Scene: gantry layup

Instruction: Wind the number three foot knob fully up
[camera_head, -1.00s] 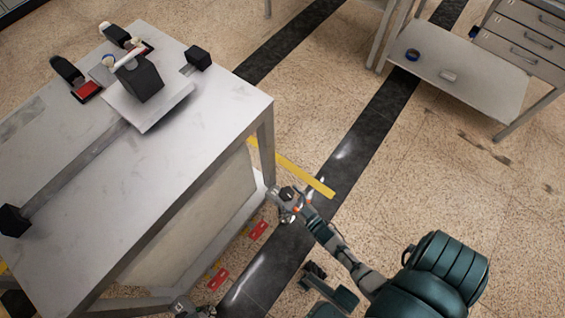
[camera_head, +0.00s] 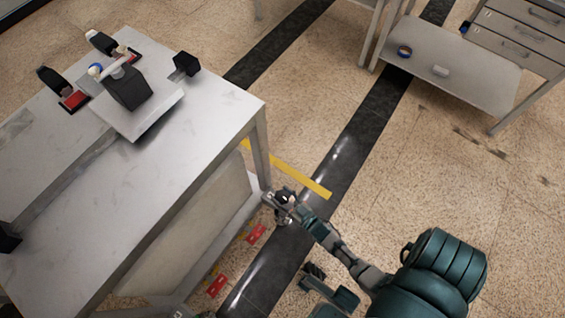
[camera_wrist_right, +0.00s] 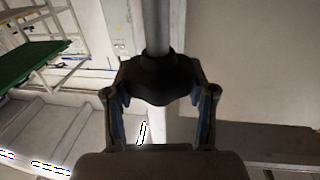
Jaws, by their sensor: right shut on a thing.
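The foot knob is a black, lobed collar on a grey post in the right wrist view (camera_wrist_right: 160,78). My right gripper (camera_wrist_right: 160,100) has one finger on each side of it and is shut on it. In the head view, my right gripper (camera_head: 282,198) is low at the near right corner leg of the grey workbench (camera_head: 200,130). There the knob is small and partly hidden by the gripper, and I cannot read a number on it. My left gripper is in neither view.
A black fixture (camera_head: 128,88) stands on the bench top. Red floor markers (camera_head: 256,234) and a yellow strip (camera_head: 290,171) lie beside the bench. A shelf unit with drawers (camera_head: 455,75) stands at the upper right. The speckled floor between is mostly clear.

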